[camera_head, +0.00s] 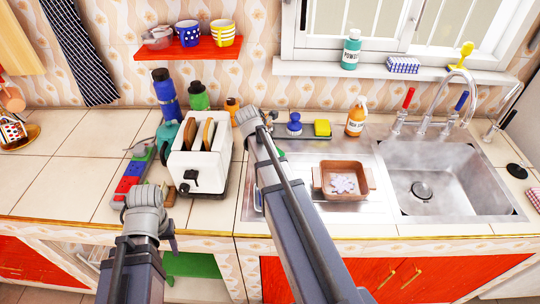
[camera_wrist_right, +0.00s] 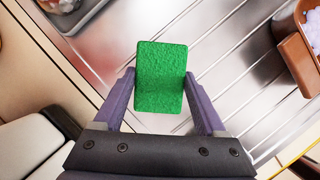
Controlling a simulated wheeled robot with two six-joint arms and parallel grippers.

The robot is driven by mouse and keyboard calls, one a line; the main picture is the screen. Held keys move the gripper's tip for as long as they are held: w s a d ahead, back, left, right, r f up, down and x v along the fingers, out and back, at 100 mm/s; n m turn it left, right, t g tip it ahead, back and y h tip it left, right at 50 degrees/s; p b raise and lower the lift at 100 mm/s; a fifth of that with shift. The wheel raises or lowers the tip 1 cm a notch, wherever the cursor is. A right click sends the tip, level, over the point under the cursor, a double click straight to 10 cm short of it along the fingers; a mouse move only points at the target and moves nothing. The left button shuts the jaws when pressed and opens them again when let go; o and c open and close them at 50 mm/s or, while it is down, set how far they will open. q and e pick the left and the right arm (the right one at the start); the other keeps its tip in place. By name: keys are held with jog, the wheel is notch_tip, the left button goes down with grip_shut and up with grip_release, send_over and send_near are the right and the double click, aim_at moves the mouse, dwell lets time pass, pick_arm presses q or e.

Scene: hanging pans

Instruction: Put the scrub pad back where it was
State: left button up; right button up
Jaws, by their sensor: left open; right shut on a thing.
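In the right wrist view, my right gripper (camera_wrist_right: 160,78) is shut on a green scrub pad (camera_wrist_right: 160,97), one finger on each side. The pad is held over the ribbed steel drainboard (camera_wrist_right: 235,75). In the head view my right arm hides most of this gripper, and only a sliver of green (camera_head: 280,153) shows beside it. A yellow sponge (camera_head: 322,128) stands beside a blue-topped brush or bottle (camera_head: 294,124) at the back of the drainboard. My left gripper (camera_head: 172,240) is low at the counter's front edge, mostly hidden behind its own wrist, with nothing visible in it.
A brown dish (camera_head: 345,190) with a pale scrubber stands on the drainboard, left of the sink (camera_head: 440,180). An orange bottle (camera_head: 356,117) stands behind. A white toaster (camera_head: 200,165) with bread stands left of my right arm. The left counter has free room.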

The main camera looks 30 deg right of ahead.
jog(key=shift+f, duration=0.2)
jog(key=o, duration=1.1)
jog(key=shift+o, duration=0.2)
jog(key=shift+r, duration=0.15)
jog(key=shift+p+v, duration=0.8)
jog(key=w+p+v, duration=0.1)
jog(key=p+v, duration=0.8)
jog(key=v, duration=0.1)
jog(key=shift+s+r, duration=0.25)
jog(key=shift+s, duration=0.2)
jog(key=shift+a, duration=0.1)
